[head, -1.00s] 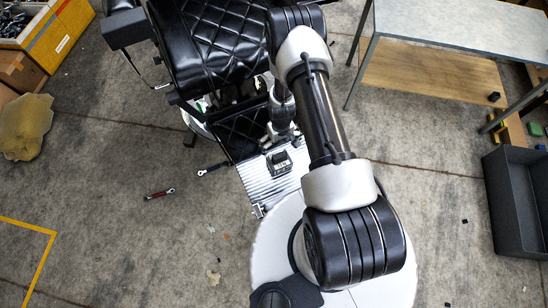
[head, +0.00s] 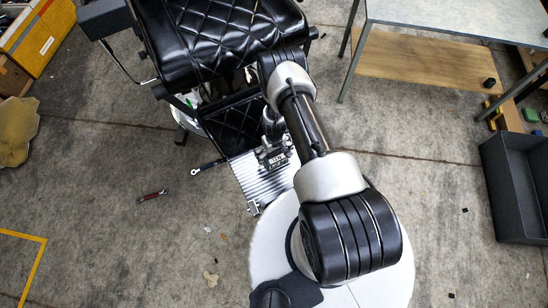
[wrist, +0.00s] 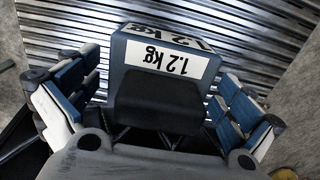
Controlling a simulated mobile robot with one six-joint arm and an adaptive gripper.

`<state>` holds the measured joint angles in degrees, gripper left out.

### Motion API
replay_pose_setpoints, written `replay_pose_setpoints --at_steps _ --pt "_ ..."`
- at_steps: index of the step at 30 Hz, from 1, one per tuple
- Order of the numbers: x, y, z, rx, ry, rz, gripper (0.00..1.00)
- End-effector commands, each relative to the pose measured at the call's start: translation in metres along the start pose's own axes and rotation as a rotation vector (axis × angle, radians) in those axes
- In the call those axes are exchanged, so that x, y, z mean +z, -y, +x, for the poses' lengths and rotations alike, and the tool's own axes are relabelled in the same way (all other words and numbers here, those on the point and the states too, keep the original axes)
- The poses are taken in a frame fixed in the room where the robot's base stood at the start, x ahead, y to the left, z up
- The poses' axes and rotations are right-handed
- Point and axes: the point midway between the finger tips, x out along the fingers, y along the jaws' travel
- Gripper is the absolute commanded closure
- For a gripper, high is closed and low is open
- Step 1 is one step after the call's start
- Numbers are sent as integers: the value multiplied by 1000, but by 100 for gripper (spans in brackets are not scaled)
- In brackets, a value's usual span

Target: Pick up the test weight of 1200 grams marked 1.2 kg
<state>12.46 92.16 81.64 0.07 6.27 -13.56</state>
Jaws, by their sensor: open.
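The test weight (wrist: 160,72) is a dark blue-grey block with white labels reading 1.2 kg, upside down in the wrist view. It sits on the ribbed metal footrest plate (head: 256,184) of the barber chair. My gripper (wrist: 158,98) is open, with one blue-padded finger on each side of the weight. Gaps show between the fingers and the block, wider on the left in the picture than on the right. In the head view my gripper (head: 273,154) is over the weight and hides much of it.
The black quilted chair seat (head: 220,40) and its lower pad (head: 232,122) stand just beyond the plate. A wrench (head: 206,166) and a red-handled tool (head: 152,196) lie on the floor to the left. A grey bin (head: 515,190) and a table (head: 460,18) are at the right.

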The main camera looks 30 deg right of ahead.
Motion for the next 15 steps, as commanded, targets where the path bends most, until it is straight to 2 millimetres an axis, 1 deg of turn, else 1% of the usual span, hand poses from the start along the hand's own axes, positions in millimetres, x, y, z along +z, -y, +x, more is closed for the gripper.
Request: replay_pose_setpoints --at_steps 1,3,9,15 --pt "-1 0 5 0 -1 0 0" --pt "-1 0 6 0 -2 0 0" --pt "-1 0 5 0 -2 0 1" --pt "-1 0 5 0 -2 0 14"
